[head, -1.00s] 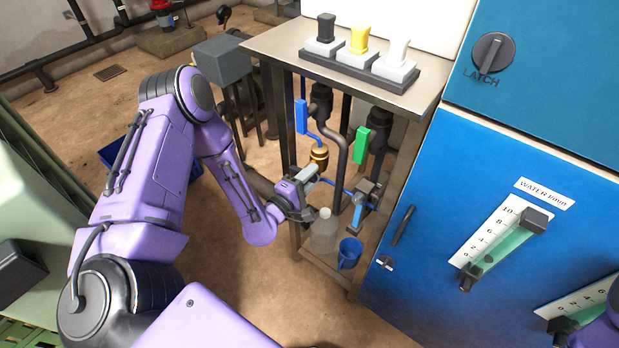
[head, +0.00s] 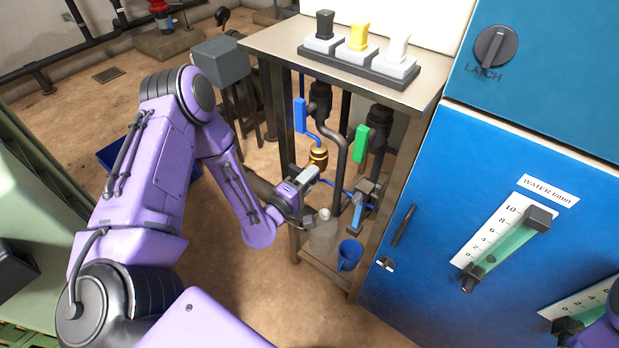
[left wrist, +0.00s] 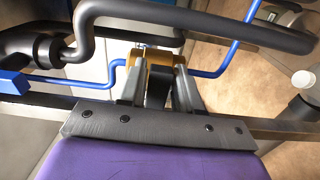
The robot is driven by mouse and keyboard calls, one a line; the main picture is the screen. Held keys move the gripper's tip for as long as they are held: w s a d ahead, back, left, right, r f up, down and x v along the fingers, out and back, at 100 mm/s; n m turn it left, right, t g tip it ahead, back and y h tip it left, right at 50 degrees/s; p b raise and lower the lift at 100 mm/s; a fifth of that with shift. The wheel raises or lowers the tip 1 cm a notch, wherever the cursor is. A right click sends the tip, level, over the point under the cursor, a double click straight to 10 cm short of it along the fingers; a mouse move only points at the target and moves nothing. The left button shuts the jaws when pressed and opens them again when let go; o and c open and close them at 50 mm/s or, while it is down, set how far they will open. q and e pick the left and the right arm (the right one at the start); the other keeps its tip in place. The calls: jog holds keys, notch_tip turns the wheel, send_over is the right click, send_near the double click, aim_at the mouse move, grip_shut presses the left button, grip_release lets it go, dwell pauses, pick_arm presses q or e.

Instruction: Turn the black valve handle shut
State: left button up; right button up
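The black valve handle (left wrist: 158,90) shows in the left wrist view in front of a brass-coloured valve body (left wrist: 152,62). My left gripper (left wrist: 159,75) has one grey finger on each side of the handle, with little or no gap, and looks shut on it. In the head view the brass valve (head: 318,158) sits on a blue pipe under the steel bench. My left gripper (head: 312,172) reaches it from the lower left and hides the handle there. My right gripper is out of view.
Dark pipes (head: 342,150) stand close to the valve, with a blue tag (head: 300,116) and a green tag (head: 361,144). A clear bottle (head: 323,238) and a blue cup (head: 349,254) stand on the lower shelf. A blue cabinet (head: 430,220) bounds the right.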

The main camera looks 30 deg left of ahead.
pick_arm(q)
jog(key=shift+o, duration=0.7)
jog(key=shift+s, duration=0.1)
jog(key=s+b, duration=0.2)
jog(key=s, duration=0.8)
jog(key=shift+s+a, duration=0.2)
jog(key=shift+a, duration=0.2)
jog(key=s+f+m+g+y, duration=0.1)
jog(key=s+f+m+g, duration=0.1)
jog(key=f+m+g, duration=0.3)
jog(key=s+f+m+g+y, duration=0.1)
jog(key=s+f+g, duration=0.2)
jog(key=f, duration=0.4)
jog(key=s+f+m+g+y, duration=0.1)
jog(key=s+f+m+g, duration=0.1)
jog(key=s, duration=0.4)
jog(key=s+f+m+g+y, duration=0.2)
jog(key=s+f+g, duration=0.2)
jog(key=s, duration=0.3)
jog(key=shift+s+f+g, duration=0.3)
jog(key=shift+f+g, duration=0.1)
jog(key=shift+f, duration=0.2)
